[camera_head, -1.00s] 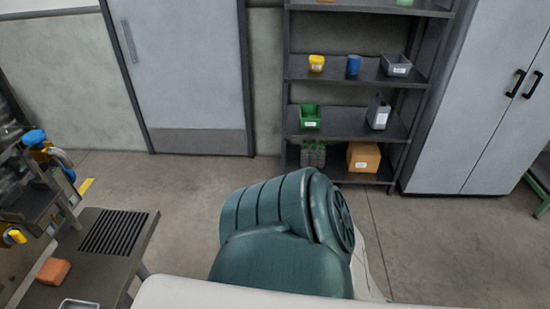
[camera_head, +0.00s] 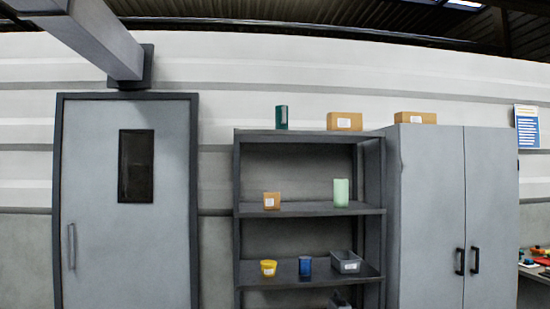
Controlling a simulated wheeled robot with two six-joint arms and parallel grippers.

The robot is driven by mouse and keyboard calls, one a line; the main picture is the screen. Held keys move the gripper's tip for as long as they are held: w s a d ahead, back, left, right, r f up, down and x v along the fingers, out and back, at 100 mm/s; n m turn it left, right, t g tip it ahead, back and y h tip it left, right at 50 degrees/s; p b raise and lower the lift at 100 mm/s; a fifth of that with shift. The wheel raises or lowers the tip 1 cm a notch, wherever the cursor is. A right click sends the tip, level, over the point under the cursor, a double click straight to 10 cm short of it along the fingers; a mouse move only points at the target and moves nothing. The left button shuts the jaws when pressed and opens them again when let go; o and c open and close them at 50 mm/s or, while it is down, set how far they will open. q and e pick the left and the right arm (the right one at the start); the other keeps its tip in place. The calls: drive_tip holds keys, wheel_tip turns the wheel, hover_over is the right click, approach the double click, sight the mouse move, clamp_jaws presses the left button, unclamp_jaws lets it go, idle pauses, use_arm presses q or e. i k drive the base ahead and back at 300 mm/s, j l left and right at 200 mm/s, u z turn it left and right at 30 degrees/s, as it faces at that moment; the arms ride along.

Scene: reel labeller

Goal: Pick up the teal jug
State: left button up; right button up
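A dark green-teal upright container (camera_head: 281,117) stands on the top board of the grey shelving rack, near its left end. It is the closest match to the teal jug, but it is small here and I cannot make out a handle or spout. Neither of my grippers is in view.
The grey rack (camera_head: 309,210) also holds cardboard boxes (camera_head: 344,121), a pale green container (camera_head: 341,192), a yellow tub (camera_head: 268,268), a blue can (camera_head: 305,266) and a grey bin (camera_head: 345,262). A grey cabinet (camera_head: 430,200) stands right, a door (camera_head: 95,210) left. The floor is out of view.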

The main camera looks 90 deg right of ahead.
sight(281, 112)
drive_tip(key=z, duration=2.05)
drive_tip(key=i+l+z, duration=0.3)
drive_tip(key=i+l, duration=0.15)
drive_tip(key=l, duration=0.15)
drive_tip(key=i+l+z, duration=0.3)
drive_tip(key=i+l, duration=0.2)
